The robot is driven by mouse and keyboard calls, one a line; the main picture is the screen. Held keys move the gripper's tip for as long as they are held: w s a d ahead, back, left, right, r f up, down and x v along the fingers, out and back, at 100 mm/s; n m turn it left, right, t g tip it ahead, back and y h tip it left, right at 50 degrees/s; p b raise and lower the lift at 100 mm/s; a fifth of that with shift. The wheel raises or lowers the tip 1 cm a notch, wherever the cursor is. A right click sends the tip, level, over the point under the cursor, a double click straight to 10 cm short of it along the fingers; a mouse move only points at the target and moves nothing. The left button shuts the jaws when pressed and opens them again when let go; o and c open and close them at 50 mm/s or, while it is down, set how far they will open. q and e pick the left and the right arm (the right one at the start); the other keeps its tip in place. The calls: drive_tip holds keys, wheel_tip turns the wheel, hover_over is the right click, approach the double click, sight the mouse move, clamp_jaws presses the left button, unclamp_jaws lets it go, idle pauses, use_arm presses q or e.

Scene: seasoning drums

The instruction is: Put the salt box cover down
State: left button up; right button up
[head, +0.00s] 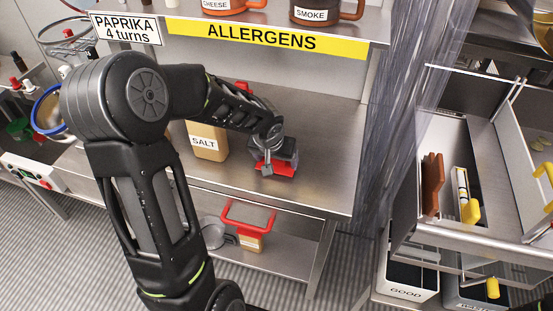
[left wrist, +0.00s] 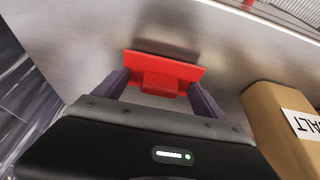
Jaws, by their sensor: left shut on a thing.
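The red salt box cover (left wrist: 165,72) is between the fingers of my left gripper (left wrist: 160,85) in the left wrist view. The gripper is shut on its raised middle grip. In the head view the red cover (head: 277,170) is under my left gripper (head: 270,160), at or just above the steel counter; I cannot tell if it touches. The tan box labelled SALT (head: 208,140) stands upright to the left of the cover, apart from it. It also shows at the right of the left wrist view (left wrist: 285,125). My arm hides part of the box. My right gripper is not in view.
Bare steel counter (head: 325,165) lies right of the cover, up to a plastic strip curtain (head: 400,110). An upper shelf with a yellow ALLERGENS sign (head: 262,37) overhangs. A lower shelf holds a red-handled item (head: 248,218). A steel drawer unit (head: 490,150) stands at the right.

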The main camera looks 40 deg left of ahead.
use_arm(q)
drive_tip(key=shift+f, duration=0.15)
drive_tip(key=o, duration=1.3)
drive_tip(key=shift+c, duration=0.2)
drive_tip(key=shift+s+r, duration=0.1)
drive_tip(key=shift+r, duration=0.5)
drive_tip(key=v, duration=1.1)
drive_tip(key=shift+s+d, duration=0.1)
drive_tip(key=shift+s, duration=0.05)
